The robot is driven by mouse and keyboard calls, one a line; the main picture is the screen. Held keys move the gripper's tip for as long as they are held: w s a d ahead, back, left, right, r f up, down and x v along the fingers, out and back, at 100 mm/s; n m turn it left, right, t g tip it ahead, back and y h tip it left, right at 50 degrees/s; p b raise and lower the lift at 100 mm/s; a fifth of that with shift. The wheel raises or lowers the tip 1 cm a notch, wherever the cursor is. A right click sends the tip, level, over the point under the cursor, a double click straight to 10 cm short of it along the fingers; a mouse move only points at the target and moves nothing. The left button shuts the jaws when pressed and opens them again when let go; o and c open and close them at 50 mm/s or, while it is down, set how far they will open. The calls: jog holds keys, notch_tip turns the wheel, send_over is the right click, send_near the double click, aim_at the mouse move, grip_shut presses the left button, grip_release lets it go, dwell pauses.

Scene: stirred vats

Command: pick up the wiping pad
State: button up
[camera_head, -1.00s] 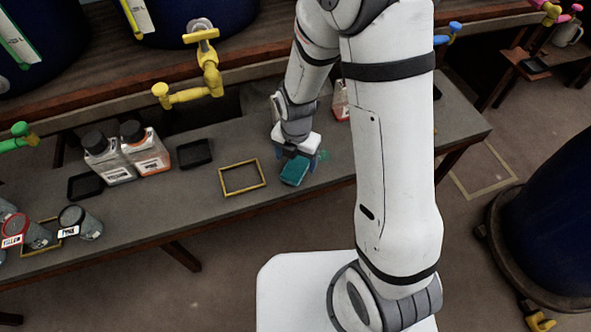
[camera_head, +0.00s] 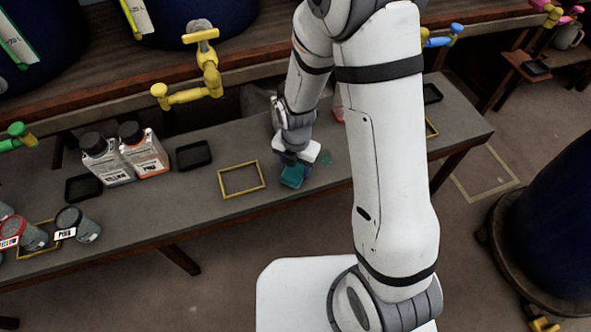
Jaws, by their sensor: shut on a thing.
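The wiping pad (camera_head: 291,177) is a small teal block at the middle of the grey bench, just right of a yellow square frame. My gripper (camera_head: 292,165) points down at it and is shut on it from above. The fingers are small and partly hidden by the gripper body, and I cannot tell whether the pad touches the bench. A faint green smear (camera_head: 325,157) lies on the bench right of my gripper.
The yellow frame (camera_head: 220,182) lies flat left of the pad. Two labelled bottles (camera_head: 144,152), black trays (camera_head: 194,155) and fallen-looking cups (camera_head: 77,224) stand further left. A yellow tap (camera_head: 207,78) hangs above the bench. My arm hides part of the bench's right side.

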aim_at(296, 168)
notch_tip(296, 168, up, 10)
jog(key=p, duration=0.3)
jog(key=shift+c, duration=0.2)
jog(key=o, duration=0.4)
jog(key=shift+c, duration=1.3)
